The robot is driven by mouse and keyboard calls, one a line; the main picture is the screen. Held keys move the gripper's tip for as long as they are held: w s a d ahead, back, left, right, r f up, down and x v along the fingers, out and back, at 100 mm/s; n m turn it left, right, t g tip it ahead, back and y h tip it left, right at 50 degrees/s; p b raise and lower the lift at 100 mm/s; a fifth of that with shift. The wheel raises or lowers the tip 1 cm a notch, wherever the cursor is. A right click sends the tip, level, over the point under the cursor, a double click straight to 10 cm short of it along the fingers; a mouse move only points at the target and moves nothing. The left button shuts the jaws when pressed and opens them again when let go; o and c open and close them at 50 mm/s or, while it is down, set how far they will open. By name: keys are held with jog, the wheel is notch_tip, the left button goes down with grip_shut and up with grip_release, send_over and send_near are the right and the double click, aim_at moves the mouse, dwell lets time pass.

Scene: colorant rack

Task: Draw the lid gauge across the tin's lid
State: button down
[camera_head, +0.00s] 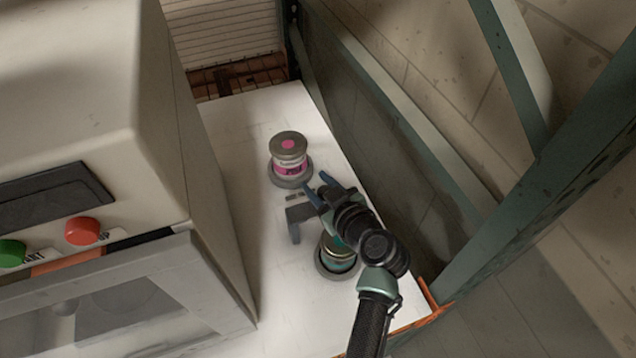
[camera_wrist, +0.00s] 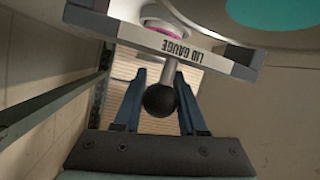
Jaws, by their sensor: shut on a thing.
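My gripper (camera_head: 319,187) reaches over the white worktop between two tins. Its blue fingers (camera_wrist: 160,82) are shut on the black ball knob (camera_wrist: 160,101) of the grey lid gauge (camera_wrist: 120,28). The gauge is a bar with bent ends, lettered "LID GAUGE"; it also shows left of the gripper in the head view (camera_head: 300,213). A teal-marked tin (camera_head: 337,250) stands in a round grey holder, partly hidden by my arm. Its lid (camera_wrist: 280,13) shows just beyond the gauge in the wrist view; I cannot tell whether they touch. A pink-marked tin (camera_head: 289,147) stands farther back.
The pink-marked tin sits in its own round grey holder (camera_head: 291,181). A large beige machine (camera_head: 90,110) with red and green buttons stands to the left. A green metal frame (camera_head: 400,115) runs along the right edge. The worktop (camera_head: 285,310) is clear toward the front.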

jog(key=s+d+b, duration=0.1)
jog(key=s, duration=0.2)
jog(key=s+d, duration=0.2)
jog(key=s, duration=0.2)
jog(key=s+d+b, duration=0.1)
jog(key=s, duration=0.2)
jog(key=shift+s+d+f+b, duration=0.15)
jog(key=shift+s+d+b, duration=0.05)
jog(key=shift+s+b, duration=0.1)
jog(key=shift+s+d, duration=0.1)
jog(key=shift+s, duration=0.1)
jog(key=shift+c, duration=2.4)
grip_release()
jog(key=b+v, duration=0.2)
jog(key=v, duration=1.1)
jog(key=shift+b, duration=0.4)
